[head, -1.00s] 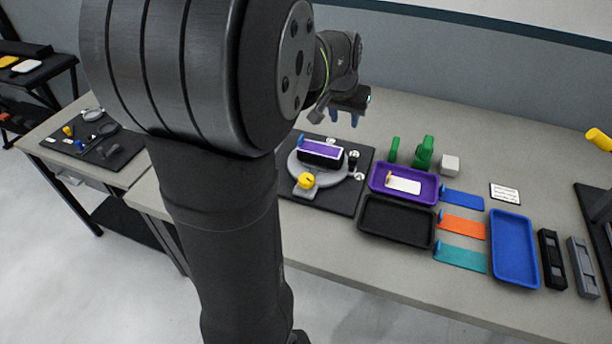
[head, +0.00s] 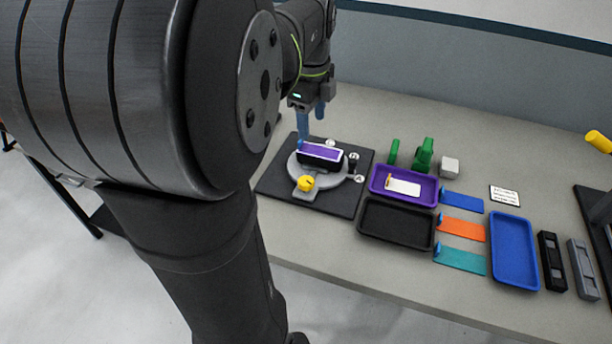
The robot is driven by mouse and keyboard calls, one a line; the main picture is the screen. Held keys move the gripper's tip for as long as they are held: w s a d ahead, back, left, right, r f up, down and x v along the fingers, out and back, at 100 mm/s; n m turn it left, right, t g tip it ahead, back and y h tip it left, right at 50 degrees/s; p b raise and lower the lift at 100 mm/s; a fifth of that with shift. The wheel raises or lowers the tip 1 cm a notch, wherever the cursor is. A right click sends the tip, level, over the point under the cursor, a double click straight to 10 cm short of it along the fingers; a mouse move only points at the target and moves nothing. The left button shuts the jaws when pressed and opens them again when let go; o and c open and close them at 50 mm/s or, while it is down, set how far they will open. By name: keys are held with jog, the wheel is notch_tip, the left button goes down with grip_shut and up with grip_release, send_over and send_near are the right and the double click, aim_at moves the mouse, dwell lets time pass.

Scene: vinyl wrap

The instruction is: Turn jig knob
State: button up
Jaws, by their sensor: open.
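The jig sits on a dark mat (head: 339,201) and has a round grey plate (head: 332,181). A yellow knob (head: 306,183) is on its front edge, with a dark mark on top. A black block with a purple top (head: 321,152) lies across the plate. My gripper (head: 311,122) points down just behind and left of this block, with its blue fingers apart and nothing seen between them. One fingertip looks close to the block's left end; I cannot tell whether it touches. The gripper is apart from the yellow knob.
Right of the jig are a purple tray (head: 432,189) holding a white card, and a black tray (head: 395,237). Blue (head: 462,201), orange (head: 462,227) and teal (head: 460,259) strips lie beside a blue tray (head: 513,282). Green pieces (head: 424,154) stand behind. My arm hides the left side.

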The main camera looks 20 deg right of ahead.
jog(key=a+r+m, duration=0.1)
jog(key=a+m, duration=0.1)
jog(key=m, duration=0.1)
send_near(306, 180)
notch_tip(306, 180, down, 9)
jog(key=shift+w+d+r, duration=0.1)
jog(key=shift+r, duration=0.05)
dwell(0.3)
jog(key=c, duration=1)
